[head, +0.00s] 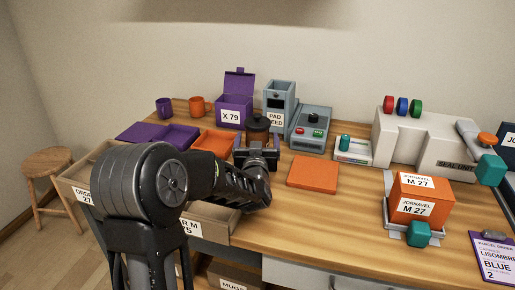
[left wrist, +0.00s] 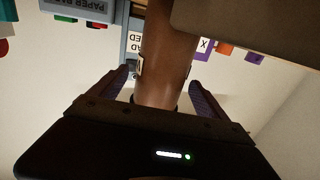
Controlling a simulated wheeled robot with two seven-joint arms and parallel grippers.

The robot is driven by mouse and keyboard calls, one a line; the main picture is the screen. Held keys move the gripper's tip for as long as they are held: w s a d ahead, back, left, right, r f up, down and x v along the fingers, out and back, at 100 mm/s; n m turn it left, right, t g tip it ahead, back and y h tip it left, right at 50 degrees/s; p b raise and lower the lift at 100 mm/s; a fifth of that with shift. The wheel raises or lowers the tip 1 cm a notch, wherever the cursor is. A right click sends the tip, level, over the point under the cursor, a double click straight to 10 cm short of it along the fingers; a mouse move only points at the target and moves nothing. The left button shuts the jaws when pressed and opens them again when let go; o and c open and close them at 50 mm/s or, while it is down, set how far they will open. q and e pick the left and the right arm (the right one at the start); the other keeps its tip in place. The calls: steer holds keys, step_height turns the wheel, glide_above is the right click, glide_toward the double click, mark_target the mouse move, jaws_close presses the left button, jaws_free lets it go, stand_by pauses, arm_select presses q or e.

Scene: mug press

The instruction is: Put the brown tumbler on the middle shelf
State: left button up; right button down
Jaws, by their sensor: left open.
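The brown tumbler (head: 257,126) stands on the wooden bench in front of the grey pad feed box, with a dark top. In the left wrist view the tumbler (left wrist: 166,55) rises between the two fingers of my left gripper (left wrist: 160,80). The fingers are apart on either side of it, and I see gaps beside it. In the head view my left gripper (head: 257,152) is at the tumbler's near side and hides its lower part. I cannot pick out the middle shelf for certain. My right gripper is not in view.
A purple box (head: 234,105), the pad feed box (head: 279,98) and a grey machine (head: 311,128) stand close behind the tumbler. Purple and orange mugs (head: 198,105) are at the back left. An orange pad (head: 313,173) lies to the right.

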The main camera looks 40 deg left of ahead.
mark_target(257, 114)
arm_select(q)
steer(key=shift+x, duration=1.1)
steer(key=shift+c, duration=0.6)
steer(key=c, duration=1.6)
step_height(257, 114, up, 10)
steer(key=shift+r+p, duration=0.1)
steer(key=shift+p, duration=0.9)
